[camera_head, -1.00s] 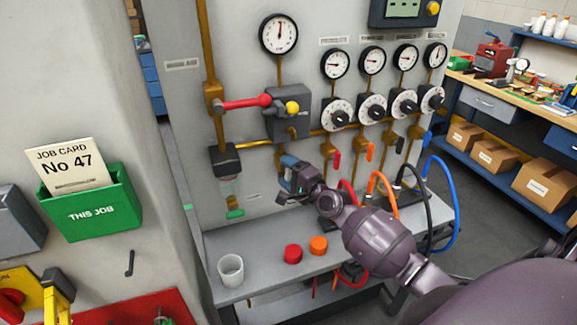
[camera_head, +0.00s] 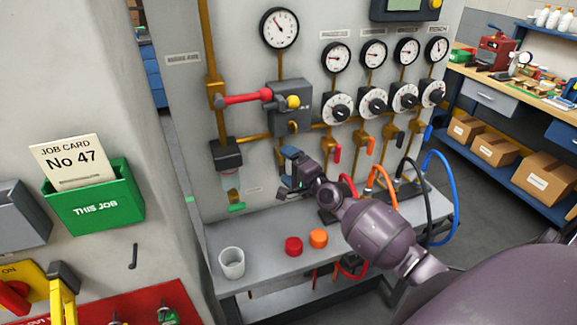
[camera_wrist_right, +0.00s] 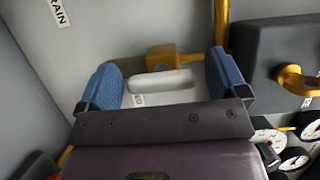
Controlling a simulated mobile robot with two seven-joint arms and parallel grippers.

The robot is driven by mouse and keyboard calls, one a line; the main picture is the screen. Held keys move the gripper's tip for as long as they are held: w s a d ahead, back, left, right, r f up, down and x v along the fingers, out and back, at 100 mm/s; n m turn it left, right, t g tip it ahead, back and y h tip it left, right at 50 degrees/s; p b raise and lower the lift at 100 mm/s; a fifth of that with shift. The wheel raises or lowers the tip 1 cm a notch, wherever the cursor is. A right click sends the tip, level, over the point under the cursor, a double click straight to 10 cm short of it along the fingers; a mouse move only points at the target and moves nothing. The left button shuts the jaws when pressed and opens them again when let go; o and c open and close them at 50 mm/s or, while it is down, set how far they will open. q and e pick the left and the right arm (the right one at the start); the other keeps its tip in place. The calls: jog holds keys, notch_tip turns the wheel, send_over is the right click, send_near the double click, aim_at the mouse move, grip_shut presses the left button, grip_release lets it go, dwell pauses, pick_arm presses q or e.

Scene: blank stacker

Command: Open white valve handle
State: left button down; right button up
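The white valve handle (camera_wrist_right: 160,84) shows in the right wrist view as a pale bar in front of a brass valve body (camera_wrist_right: 166,60). My right gripper (camera_wrist_right: 166,80) has its two blue fingertips apart, one on each side of the handle. A small gap shows at the right finger; whether the left finger touches it I cannot tell. In the head view my right gripper (camera_head: 290,168) is at the panel, below the grey box, and hides the white handle. My left gripper is not in view.
A red lever (camera_head: 246,98) and a grey box (camera_head: 290,110) sit above the gripper. Dials (camera_head: 338,107) and small coloured valve handles are to the right. A clear cup (camera_head: 231,263), a red cap (camera_head: 293,246) and an orange cap (camera_head: 318,238) stand on the shelf below.

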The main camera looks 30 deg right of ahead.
jog(key=s+d, duration=0.1)
jog(key=s, duration=0.9)
jog(key=shift+s+d+b, duration=0.35)
jog(key=shift+b, duration=0.1)
jog(key=s+a+f+n+g+h, duration=0.1)
jog(key=s+a+f+n+g, duration=0.2)
jog(key=s+a+f+n, duration=0.3)
jog(key=s+a+f+n+g+h, duration=0.2)
jog(key=s+a+f+n, duration=0.3)
jog(key=s+f+n, duration=0.6)
jog(key=shift+s+a+f+g, duration=0.4)
jog(key=shift+s+f+g, duration=0.1)
jog(key=shift+s+f, duration=0.3)
